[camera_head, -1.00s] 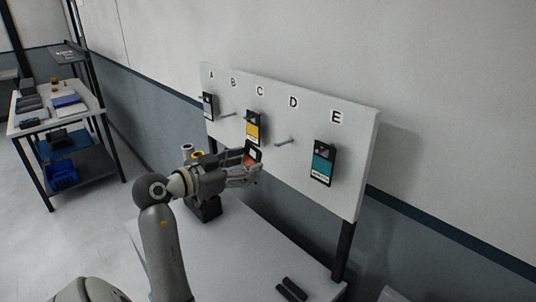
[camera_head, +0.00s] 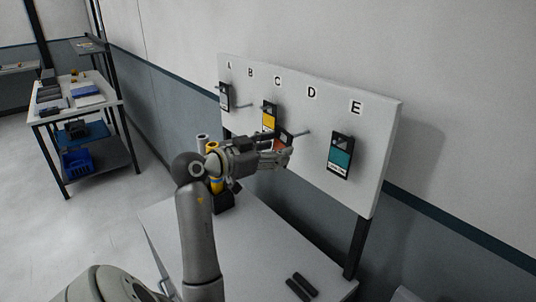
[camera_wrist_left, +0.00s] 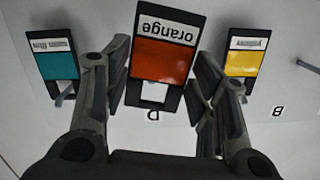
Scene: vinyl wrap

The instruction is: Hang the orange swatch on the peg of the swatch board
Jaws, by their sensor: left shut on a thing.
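The orange swatch (camera_head: 284,139) is between the fingers of my left gripper (camera_head: 283,152), which is shut on it by its sides. In the left wrist view the swatch (camera_wrist_left: 162,62) shows its orange face and upside-down label, with its cut-out end toward the letter D. The swatch is close to the peg under D (camera_head: 302,133) on the white swatch board (camera_head: 375,125). Whether it touches that peg I cannot tell; the peg is hidden in the wrist view. My right gripper is not in view.
A yellow swatch (camera_head: 269,117) hangs under C and a teal swatch (camera_head: 340,155) under E, on either side. A dark-framed swatch (camera_head: 224,97) hangs under A. The peg under B (camera_head: 246,105) is bare. Bottles (camera_head: 212,150) stand on the table behind my arm.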

